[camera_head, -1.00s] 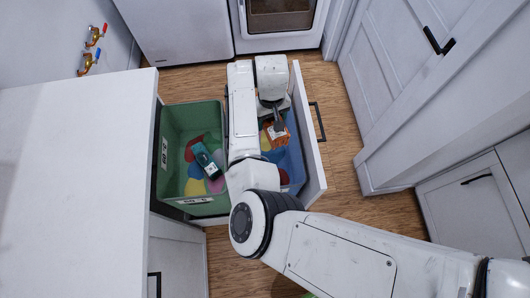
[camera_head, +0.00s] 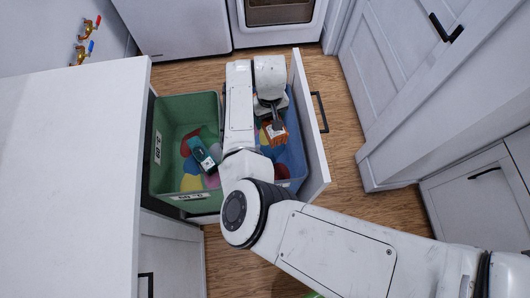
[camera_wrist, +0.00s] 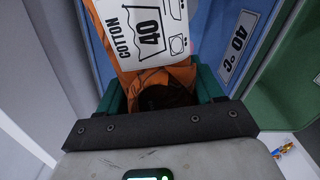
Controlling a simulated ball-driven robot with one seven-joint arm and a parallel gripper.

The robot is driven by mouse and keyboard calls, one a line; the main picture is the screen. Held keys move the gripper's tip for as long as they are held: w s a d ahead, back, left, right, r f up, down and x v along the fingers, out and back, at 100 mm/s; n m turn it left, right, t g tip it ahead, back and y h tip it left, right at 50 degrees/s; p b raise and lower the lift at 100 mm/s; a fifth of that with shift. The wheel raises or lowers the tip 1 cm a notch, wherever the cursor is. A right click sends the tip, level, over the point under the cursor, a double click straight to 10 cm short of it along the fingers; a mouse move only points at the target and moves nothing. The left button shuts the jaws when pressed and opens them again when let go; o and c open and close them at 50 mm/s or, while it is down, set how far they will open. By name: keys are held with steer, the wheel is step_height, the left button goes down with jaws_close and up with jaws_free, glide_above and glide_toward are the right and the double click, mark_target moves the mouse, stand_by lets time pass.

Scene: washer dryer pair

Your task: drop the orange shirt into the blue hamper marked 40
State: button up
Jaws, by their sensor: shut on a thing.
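The orange shirt (camera_head: 277,136) is a small folded bundle with a white label. It also fills the middle of the wrist view (camera_wrist: 155,77), where the label reads "COTTON 40". My gripper (camera_head: 274,124) is shut on it and points down. The blue hamper (camera_head: 294,152) is in the open drawer, on the right side, partly hidden by my arm. My gripper and the shirt are over its opening; their exact height above its contents is unclear. In the wrist view the blue hamper's wall (camera_wrist: 207,38) carries a "40 °C" label.
A green hamper (camera_head: 162,125) stands left of the blue one and holds several coloured pieces and a dark teal item (camera_head: 202,154). The white drawer front (camera_head: 312,140) borders the blue hamper on the right. A white counter (camera_head: 65,180) is at left; doors and cabinets at right.

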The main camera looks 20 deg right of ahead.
steer(key=o, duration=1.3)
steer(key=shift+r, duration=0.1)
step_height(320, 180, up, 11)
steer(key=shift+f+b, duration=0.15)
steer(key=shift+b, duration=0.25)
